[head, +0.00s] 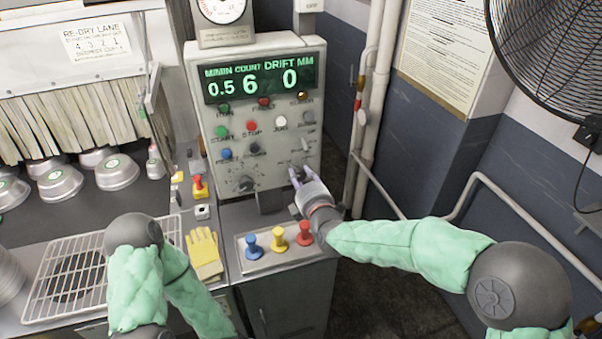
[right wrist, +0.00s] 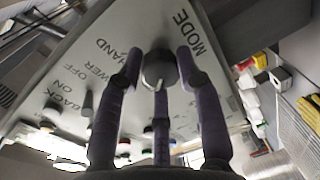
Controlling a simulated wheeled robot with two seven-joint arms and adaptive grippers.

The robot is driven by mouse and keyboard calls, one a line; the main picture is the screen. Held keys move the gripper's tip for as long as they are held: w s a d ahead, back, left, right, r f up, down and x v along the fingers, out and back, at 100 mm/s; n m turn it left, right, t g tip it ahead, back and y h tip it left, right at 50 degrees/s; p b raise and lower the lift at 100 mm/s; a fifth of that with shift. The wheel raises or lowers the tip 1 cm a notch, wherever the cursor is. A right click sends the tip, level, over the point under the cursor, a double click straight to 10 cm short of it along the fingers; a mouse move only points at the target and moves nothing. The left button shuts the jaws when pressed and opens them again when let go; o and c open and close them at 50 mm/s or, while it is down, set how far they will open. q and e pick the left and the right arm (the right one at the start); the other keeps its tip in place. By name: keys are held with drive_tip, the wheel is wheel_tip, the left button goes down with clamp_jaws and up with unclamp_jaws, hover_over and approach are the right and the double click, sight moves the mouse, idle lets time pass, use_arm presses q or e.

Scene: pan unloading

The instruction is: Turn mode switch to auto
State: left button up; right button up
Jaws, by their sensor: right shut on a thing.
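The mode switch (right wrist: 159,69) is a round dark grey knob with a pale pointer mark, on the panel beside the word MODE in the right wrist view. Its pointer mark shows on the lower side of the knob in that view. The word HAND stands to its left; I cannot read AUTO. My right gripper (right wrist: 160,75) has its purple fingers around the knob, shut on it. In the head view my right gripper (head: 296,178) is at the lower right of the control panel (head: 212,150) and mostly hides the knob. My left gripper is out of view; only its arm shows.
Another dark knob (head: 244,184) sits on the panel's lower left. Blue, yellow and red plungers (head: 278,238) stand on the ledge below. Yellow gloves (head: 204,252) and a wire rack (head: 75,272) lie to the left. A pipe rail (head: 520,215) and fan (head: 560,60) are at right.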

drive_tip(key=shift+s+f+n, duration=0.1)
drive_tip(key=shift+f+n, duration=0.2)
drive_tip(key=shift+n, duration=0.1)
drive_tip(key=o, duration=1.1)
drive_tip(key=shift+r, duration=0.1)
drive_tip(key=shift+r, duration=0.15)
drive_tip(key=shift+s+d, duration=0.15)
drive_tip(key=v, duration=1.1)
drive_tip(key=shift+s, duration=0.3)
